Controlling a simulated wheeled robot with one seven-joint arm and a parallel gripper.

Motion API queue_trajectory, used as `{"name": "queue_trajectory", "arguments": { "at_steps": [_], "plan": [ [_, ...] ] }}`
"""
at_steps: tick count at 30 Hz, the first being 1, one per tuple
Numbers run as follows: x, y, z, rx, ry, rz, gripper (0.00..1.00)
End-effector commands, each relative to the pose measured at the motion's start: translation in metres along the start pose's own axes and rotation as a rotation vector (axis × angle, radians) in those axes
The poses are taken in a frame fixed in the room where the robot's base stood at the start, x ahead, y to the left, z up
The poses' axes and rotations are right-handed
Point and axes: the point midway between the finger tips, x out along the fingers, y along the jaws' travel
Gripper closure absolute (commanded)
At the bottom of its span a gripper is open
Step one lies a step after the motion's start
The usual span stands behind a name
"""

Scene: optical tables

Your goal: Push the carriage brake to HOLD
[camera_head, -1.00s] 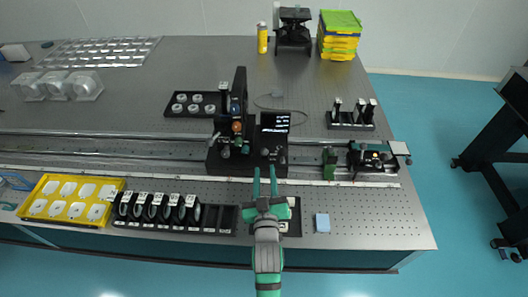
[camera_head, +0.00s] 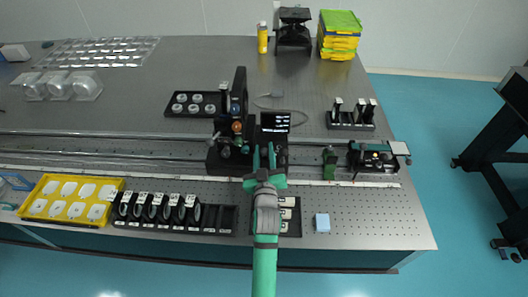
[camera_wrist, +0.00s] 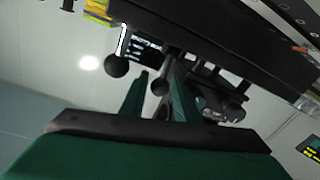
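The black carriage (camera_head: 228,160) sits across the long rail in the middle of the table, with a tall post and a small lit display (camera_head: 274,122). My gripper (camera_head: 264,152) is at the carriage's front right side, below the display. In the wrist view two black ball-ended levers hang in sight: a larger, nearer knob (camera_wrist: 117,66) left of my fingers and a smaller knob (camera_wrist: 160,87) between them. My fingers (camera_wrist: 160,84) are apart; contact with the smaller knob cannot be told. HOLD marking is not readable, and which lever is the brake cannot be told.
The rail (camera_head: 90,146) runs left and right, with a green block (camera_head: 330,162) and another black mount (camera_head: 372,158) right of the carriage. In front lie a yellow tray (camera_head: 46,213), a black rack (camera_head: 218,219), a small tray (camera_head: 291,216) and a blue block (camera_head: 322,223).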

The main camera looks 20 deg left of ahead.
Motion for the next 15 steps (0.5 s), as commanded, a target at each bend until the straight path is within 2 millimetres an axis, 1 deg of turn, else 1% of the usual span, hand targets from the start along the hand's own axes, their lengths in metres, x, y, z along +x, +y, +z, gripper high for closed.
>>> {"name": "queue_trajectory", "arguments": {
  "at_steps": [2, 3, 5, 6, 7, 15],
  "plan": [
    [-0.0001, -0.0001, 0.0000, 0.000, 0.000, 0.000, 0.71],
    [-0.0002, -0.0001, 0.0000, 0.000, 0.000, 0.000, 0.74],
    [-0.0002, -0.0001, 0.0000, 0.000, 0.000, 0.000, 0.88],
    [-0.0002, -0.0001, 0.0000, 0.000, 0.000, 0.000, 0.97],
    [-0.0003, -0.0002, 0.0000, 0.000, 0.000, 0.000, 1.00],
    [0.0006, 0.0001, -0.0012, 0.001, -0.014, -0.004, 1.00]
  ]
}}
